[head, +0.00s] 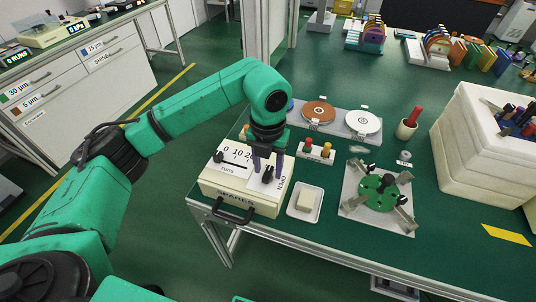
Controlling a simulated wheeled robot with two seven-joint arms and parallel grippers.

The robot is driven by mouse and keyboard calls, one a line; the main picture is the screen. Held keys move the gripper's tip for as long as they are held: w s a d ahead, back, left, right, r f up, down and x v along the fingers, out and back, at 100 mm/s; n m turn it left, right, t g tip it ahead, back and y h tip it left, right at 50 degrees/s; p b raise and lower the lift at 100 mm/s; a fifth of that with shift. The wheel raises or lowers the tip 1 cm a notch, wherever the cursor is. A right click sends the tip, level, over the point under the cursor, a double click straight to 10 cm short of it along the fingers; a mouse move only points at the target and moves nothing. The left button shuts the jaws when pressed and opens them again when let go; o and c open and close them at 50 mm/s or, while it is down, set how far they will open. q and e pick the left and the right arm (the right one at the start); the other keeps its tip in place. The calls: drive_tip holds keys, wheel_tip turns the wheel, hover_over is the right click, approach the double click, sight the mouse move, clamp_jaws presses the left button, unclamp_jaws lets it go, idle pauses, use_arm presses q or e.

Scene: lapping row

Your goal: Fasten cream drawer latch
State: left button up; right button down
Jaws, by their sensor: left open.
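The cream drawer box (210,186), marked SPARES on its front, sits at the near left corner of the green bench. Its black handle (232,214) is on the front face, and the drawer looks shut. A small dark latch lever (267,177) is on a white plate at the top right of the box, beside the word OPEN. My left gripper (267,163) points down over this plate with its fingers apart, close above or around the lever. I cannot tell whether it touches. The fingers partly hide the latch. My right gripper is not in view.
A dial scale with a black knob (218,157) is on the box's left top. A white dish (304,203) with a cream block stands right of the box. Behind are a button block (318,152) and a disc tray (340,122). A green clamp fixture (379,192) lies further right.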

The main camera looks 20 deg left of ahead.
use_arm(q)
wheel_tip(320, 180, up, 8)
drive_tip(key=shift+b, duration=0.35)
wheel_tip(320, 180, up, 6)
drive_tip(key=p, duration=0.1)
hover_over(268, 171)
drive_tip(key=shift+r, duration=0.15)
